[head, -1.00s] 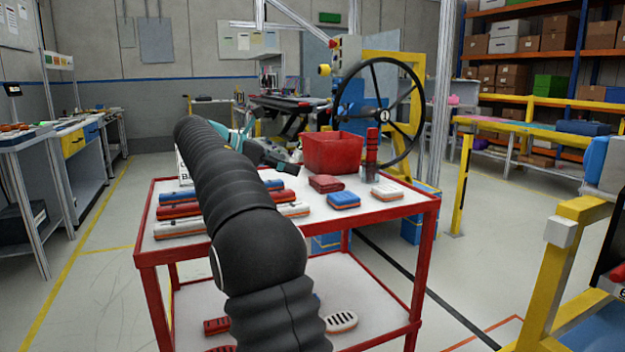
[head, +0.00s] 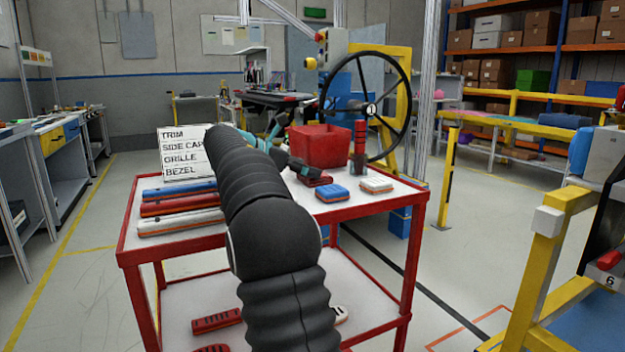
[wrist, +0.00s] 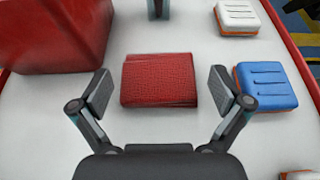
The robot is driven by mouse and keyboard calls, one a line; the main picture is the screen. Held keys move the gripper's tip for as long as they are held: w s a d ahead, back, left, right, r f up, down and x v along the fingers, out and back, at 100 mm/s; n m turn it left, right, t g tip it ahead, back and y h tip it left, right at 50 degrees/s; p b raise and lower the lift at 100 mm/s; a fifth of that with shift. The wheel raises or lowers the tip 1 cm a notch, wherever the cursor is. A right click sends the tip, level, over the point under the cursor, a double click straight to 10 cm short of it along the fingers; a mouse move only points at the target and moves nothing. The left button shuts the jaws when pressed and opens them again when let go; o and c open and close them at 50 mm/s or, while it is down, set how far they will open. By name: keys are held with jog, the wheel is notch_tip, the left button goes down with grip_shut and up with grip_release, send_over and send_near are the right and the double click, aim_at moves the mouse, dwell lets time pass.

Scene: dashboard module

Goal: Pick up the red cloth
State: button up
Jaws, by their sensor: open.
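The red cloth (wrist: 160,82) is a folded, textured rectangle lying flat on the white top of the red-framed cart (head: 268,241). In the head view the cloth (head: 322,181) is partly hidden behind my gripper (head: 303,174). In the wrist view my gripper (wrist: 161,85) is open, one finger to the left and one to the right of the cloth, with a gap on each side. I cannot tell how high the fingertips are above the cart top.
A red bin (head: 318,147) stands close behind the cloth. A blue-and-orange block (head: 334,193) and a white-and-orange block (head: 376,185) lie to the right. Long trim pieces (head: 180,207) and a label sign (head: 185,153) are on the left. A handwheel (head: 371,108) is behind.

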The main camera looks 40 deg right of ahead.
jog(key=x, duration=0.3)
jog(key=shift+d+f, duration=0.3)
jog(key=shift+c, duration=0.3)
jog(key=c, duration=0.8)
jog(key=shift+o, duration=0.2)
jog(key=shift+r, duration=0.1)
